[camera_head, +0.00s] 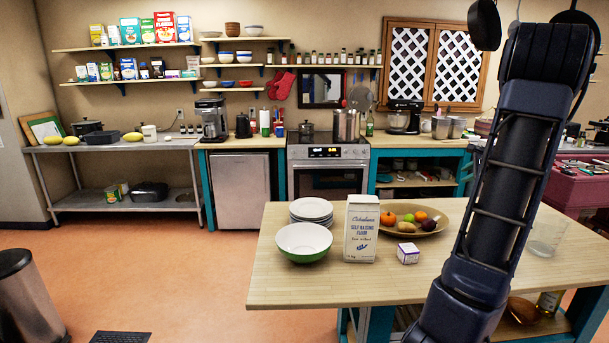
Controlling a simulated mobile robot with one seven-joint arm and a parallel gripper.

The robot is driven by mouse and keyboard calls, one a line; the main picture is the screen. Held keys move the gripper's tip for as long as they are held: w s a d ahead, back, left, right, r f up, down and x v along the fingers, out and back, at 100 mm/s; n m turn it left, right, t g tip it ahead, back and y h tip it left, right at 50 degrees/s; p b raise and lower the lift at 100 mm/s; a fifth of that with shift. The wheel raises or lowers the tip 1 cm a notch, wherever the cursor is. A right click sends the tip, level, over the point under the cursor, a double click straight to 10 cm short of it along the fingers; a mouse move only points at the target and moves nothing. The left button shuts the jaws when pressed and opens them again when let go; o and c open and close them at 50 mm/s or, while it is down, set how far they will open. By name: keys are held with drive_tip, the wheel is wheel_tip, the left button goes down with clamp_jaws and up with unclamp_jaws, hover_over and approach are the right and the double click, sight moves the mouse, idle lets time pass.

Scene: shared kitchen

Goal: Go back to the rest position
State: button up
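My dark blue arm rises from the bottom of the head view, right of centre, and leans up to the right. Its upper part bends at the top right, close to the hanging pans. My gripper is not in the picture, so whether it is open or shut, and whether it holds anything, does not show. The wooden island table (340,283) stands in front of me, and my arm hides part of its right side.
On the island are a green-and-white bowl (303,243), stacked plates (311,209), a flour bag (361,228), a small box (408,253), a fruit tray (432,228) and a clear glass (546,238). Dark pans (484,24) hang top right.

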drive_tip(key=s+a+r+n+g, duration=0.1)
drive_tip(key=s+a+n, duration=0.3)
drive_tip(key=a, duration=0.5)
drive_tip(key=s+a+r+n+g, duration=0.2)
drive_tip(key=s+a+n, duration=0.15)
drive_tip(key=a, duration=0.55)
drive_tip(key=s+a+r+n+g, duration=0.1)
drive_tip(key=s+a+n, duration=0.3)
drive_tip(key=a, duration=0.6)
drive_tip(key=s+a+f+n+h, duration=0.1)
drive_tip(key=s+a+n, duration=0.3)
drive_tip(key=s, duration=0.7)
drive_tip(key=s+a+f+n+g+h, duration=0.1)
drive_tip(key=s+a+n, duration=0.3)
drive_tip(key=s, duration=0.7)
drive_tip(key=shift+f+n, duration=0.15)
drive_tip(key=shift+n, duration=0.2)
